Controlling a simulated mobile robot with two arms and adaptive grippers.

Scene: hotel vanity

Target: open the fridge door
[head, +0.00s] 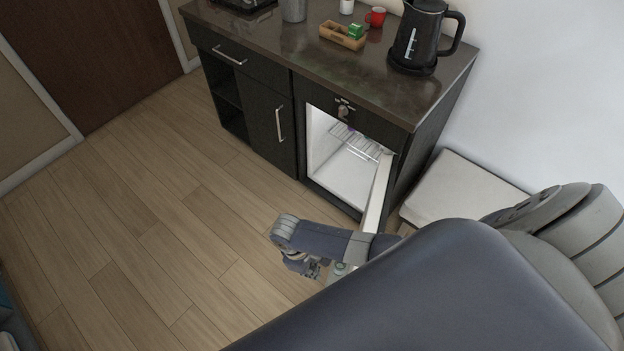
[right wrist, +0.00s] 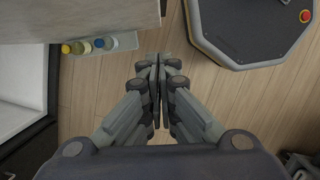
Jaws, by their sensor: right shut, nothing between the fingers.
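The small fridge (head: 345,170) is built into the right part of the dark cabinet. Its door (head: 378,192) stands wide open, swung out toward me and seen nearly edge-on, and the lit white interior with a wire shelf (head: 355,141) shows. My right gripper (head: 304,266) is in front of the fridge, left of the door's free end. In the right wrist view its fingers (right wrist: 155,62) are shut with nothing between them. There the door (right wrist: 85,20) with its shelf of bottles (right wrist: 95,45) is at upper left, apart from the fingertips. My left gripper is not in view.
The countertop (head: 290,45) holds a black kettle (head: 420,38), a wooden tray (head: 342,36), a red mug (head: 376,17) and a metal cup (head: 294,10). A pale box-like piece (head: 460,185) stands right of the cabinet. The wooden floor (head: 150,220) at left is clear.

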